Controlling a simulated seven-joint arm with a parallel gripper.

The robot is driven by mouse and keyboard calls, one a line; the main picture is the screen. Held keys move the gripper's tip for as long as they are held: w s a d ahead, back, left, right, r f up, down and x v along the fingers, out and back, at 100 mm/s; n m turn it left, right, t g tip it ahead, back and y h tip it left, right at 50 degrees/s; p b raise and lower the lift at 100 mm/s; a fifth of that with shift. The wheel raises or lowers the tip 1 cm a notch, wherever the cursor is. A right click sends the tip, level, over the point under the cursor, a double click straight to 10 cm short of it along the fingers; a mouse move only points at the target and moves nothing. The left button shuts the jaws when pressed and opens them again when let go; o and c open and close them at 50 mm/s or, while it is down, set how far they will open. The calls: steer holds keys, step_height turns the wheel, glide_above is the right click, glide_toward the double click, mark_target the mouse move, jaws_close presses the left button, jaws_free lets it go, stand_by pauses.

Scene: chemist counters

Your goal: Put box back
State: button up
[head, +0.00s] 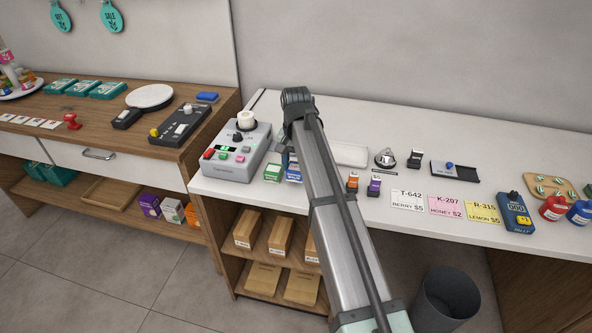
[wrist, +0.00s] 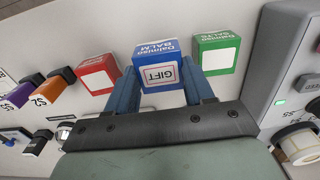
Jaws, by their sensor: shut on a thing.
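A blue box (wrist: 158,62) marked "Dalmuir Balm", with a white "GIFT" label, sits between the two blue fingers of my gripper (wrist: 161,86). The fingers are shut on its sides. In the head view the blue box (head: 293,173) shows beside my arm, over or on the white counter. I cannot tell whether its base touches the counter. A green box (wrist: 216,52) marked "Salts" stands just right of it in the wrist view, and a red box (wrist: 98,74) stands to its left. The red box is hidden behind my arm in the head view.
A grey device (head: 236,152) with coloured buttons stands left of the green box (head: 272,172). Orange (head: 352,183) and purple (head: 374,187) items and price cards (head: 407,201) lie right of my arm. Shelves with brown packets (head: 264,278) are below. A dark bin (head: 447,298) stands on the floor.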

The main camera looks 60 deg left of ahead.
mark_target(296, 167)
steer(key=shift+f, duration=1.25)
steer(key=shift+f, duration=0.15)
steer(key=o, duration=0.9)
step_height(296, 167, up, 12)
steer(key=shift+r, duration=0.15)
